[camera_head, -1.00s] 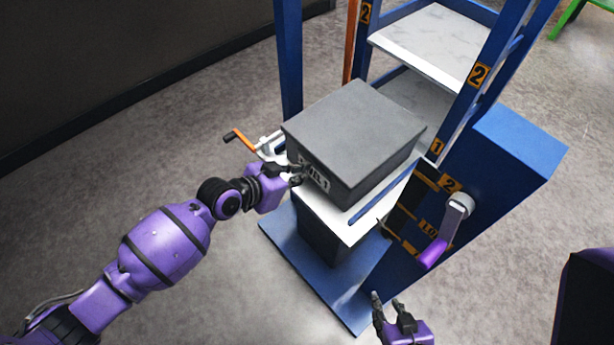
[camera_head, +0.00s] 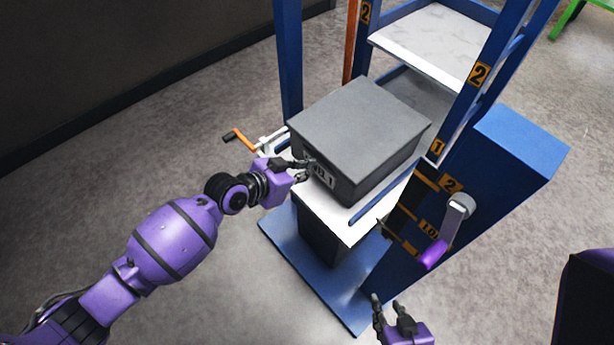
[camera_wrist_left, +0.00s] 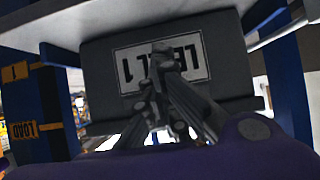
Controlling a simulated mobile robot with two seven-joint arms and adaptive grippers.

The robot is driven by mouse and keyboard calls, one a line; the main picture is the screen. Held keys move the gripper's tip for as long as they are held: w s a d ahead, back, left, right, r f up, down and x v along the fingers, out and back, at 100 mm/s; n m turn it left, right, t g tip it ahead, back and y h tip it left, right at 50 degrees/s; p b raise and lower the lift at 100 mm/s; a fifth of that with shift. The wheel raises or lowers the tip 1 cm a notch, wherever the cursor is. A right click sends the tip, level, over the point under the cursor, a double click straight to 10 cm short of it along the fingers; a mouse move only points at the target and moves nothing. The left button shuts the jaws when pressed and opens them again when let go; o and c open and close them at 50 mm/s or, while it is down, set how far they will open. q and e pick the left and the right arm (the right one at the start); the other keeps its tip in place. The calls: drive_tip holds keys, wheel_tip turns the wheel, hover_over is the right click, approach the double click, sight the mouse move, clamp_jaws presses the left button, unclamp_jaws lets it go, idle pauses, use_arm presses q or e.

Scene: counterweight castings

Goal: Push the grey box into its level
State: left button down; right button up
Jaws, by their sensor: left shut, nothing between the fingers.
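The grey box (camera_head: 358,130) rests on the white lift platform (camera_head: 334,213) in front of the blue rack. Its label reads "LEVEL 1" in the left wrist view (camera_wrist_left: 165,62), where it appears upside down. My left gripper (camera_head: 308,169) is shut and empty, with its fingertips at the labelled near face, apparently touching it. The far end of the box is by the rack's opening at the level marked 1 (camera_head: 437,146); the level 1 shelf (camera_head: 418,97) shows behind it. My right gripper (camera_head: 388,302) is open and empty at the bottom, away from the box.
A level 2 shelf (camera_head: 432,45) sits above. A blue cabinet (camera_head: 512,150) with a purple-handled crank (camera_head: 447,232) stands right of the platform. An orange-handled lever (camera_head: 238,138) juts out at the left. A blue base plate (camera_head: 335,292) lies on the open grey floor.

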sight(317, 165)
use_arm(q)
drive_tip(key=shift+w+d+r, duration=0.1)
drive_tip(key=shift+w+d, duration=0.4)
drive_tip(key=shift+d, duration=0.25)
drive_tip(key=shift+w+d+r, duration=0.1)
drive_tip(key=shift+w+d, duration=0.4)
drive_tip(key=shift+d, duration=0.2)
use_arm(e)
drive_tip(key=shift+s+f, duration=0.2)
drive_tip(key=shift+f, duration=0.05)
